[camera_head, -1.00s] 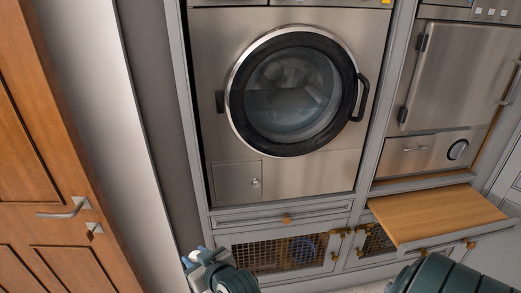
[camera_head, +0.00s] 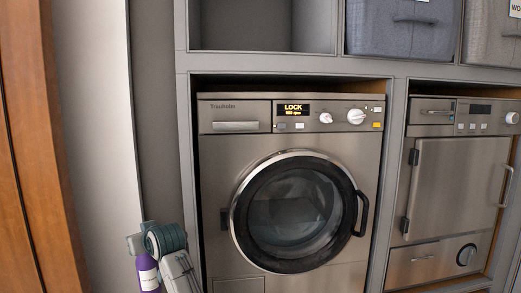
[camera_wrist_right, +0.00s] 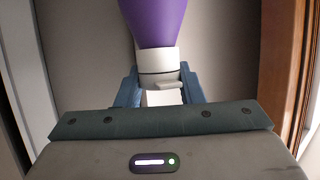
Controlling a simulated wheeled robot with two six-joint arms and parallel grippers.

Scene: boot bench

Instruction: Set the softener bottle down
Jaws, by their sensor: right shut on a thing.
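The softener bottle is purple with a white neck and cap. In the right wrist view the bottle (camera_wrist_right: 160,22) extends away from my right gripper (camera_wrist_right: 160,92), whose blue fingers are shut around the white neck and cap. In the head view part of the purple bottle (camera_head: 148,270), with a pale label, shows at the lower left beside a teal and grey part of my arm. Its lower end is cut off by the frame. The right fingers are not clear there. My left gripper is not in view.
A steel washing machine (camera_head: 225,180) with a round door and a lit "LOCK" display fills the middle. A steel cabinet (camera_head: 460,175) stands to its right. Grey fabric bins (camera_head: 400,35) sit above. A wooden door (camera_head: 30,150) and pale wall (camera_head: 95,120) are at the left.

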